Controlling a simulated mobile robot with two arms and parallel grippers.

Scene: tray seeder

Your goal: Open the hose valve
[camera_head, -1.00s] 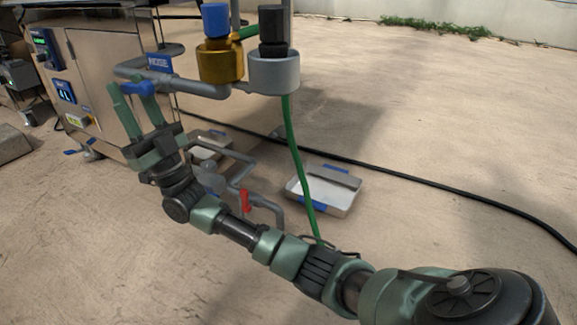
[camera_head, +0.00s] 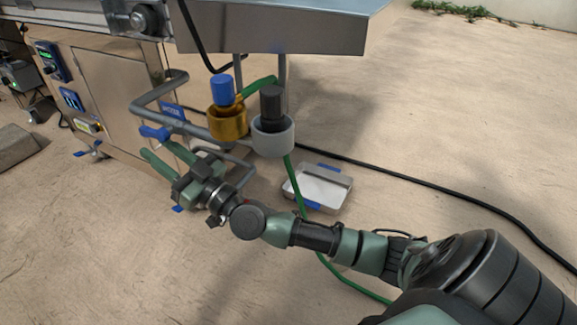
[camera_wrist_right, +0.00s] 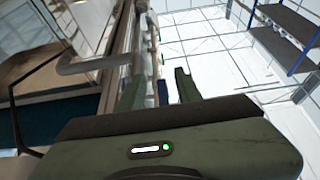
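The hose valve's blue handle (camera_head: 155,133) sits on a grey pipe (camera_head: 190,128) at the left of the head view, beside a blue label (camera_head: 172,111). My right gripper (camera_head: 157,148) is just below the handle, its two green fingers pointing up and left toward it. The fingers are open with a gap between them, and the handle appears to be outside that gap. My left gripper is not in view.
A brass fitting with a blue top (camera_head: 226,120) and a grey fitting with a black top (camera_head: 272,135) stand right of the valve. A green hose (camera_head: 297,190) hangs down behind my arm. A tray (camera_head: 345,180) lies on the floor. Open floor extends right.

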